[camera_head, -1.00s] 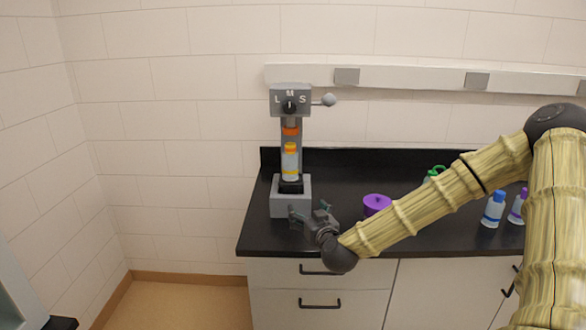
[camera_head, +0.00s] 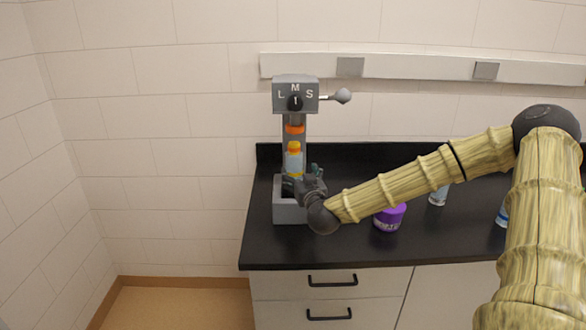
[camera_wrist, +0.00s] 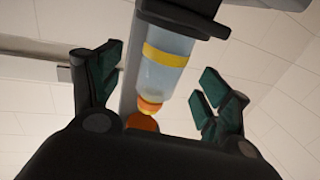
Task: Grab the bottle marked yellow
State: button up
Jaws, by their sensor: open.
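The bottle with a yellow band (camera_wrist: 165,55) has a clear pale-blue body and an orange cap. It stands in the grey tap stand (camera_head: 283,213), below the orange nozzle; it also shows in the head view (camera_head: 293,161). My gripper (camera_head: 302,179) is open and empty at the front of the stand, by the bottle's lower part, which it hides. In the wrist view my gripper (camera_wrist: 159,68) has one dark green finger on each side of the bottle, with gaps showing on both sides. The bottle appears cap-down in that view.
The stand's head (camera_head: 295,94) carries the letters L, M, S, a knob and a side lever (camera_head: 342,96). A purple container (camera_head: 391,218) and bluish bottles (camera_head: 438,197) stand to the right, partly behind my arm. The black counter (camera_head: 275,246) is clear at its front left.

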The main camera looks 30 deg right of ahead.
aim_at(297, 171)
jog(key=shift+w+d, duration=0.1)
jog(key=shift+w, duration=0.35)
jog(key=shift+p+x, duration=0.65)
jog(key=shift+x, duration=0.8)
jog(key=shift+w+d+f, duration=0.1)
jog(key=shift+w, duration=0.45)
jog(key=shift+w+d+f, duration=0.1)
jog(key=shift+w+f, duration=0.05)
jog(key=shift+w, duration=0.4)
jog(key=shift+c, duration=0.4)
jog(key=c, duration=1.3)
jog(key=shift+r+p, duration=0.15)
jog(key=shift+p, duration=0.15)
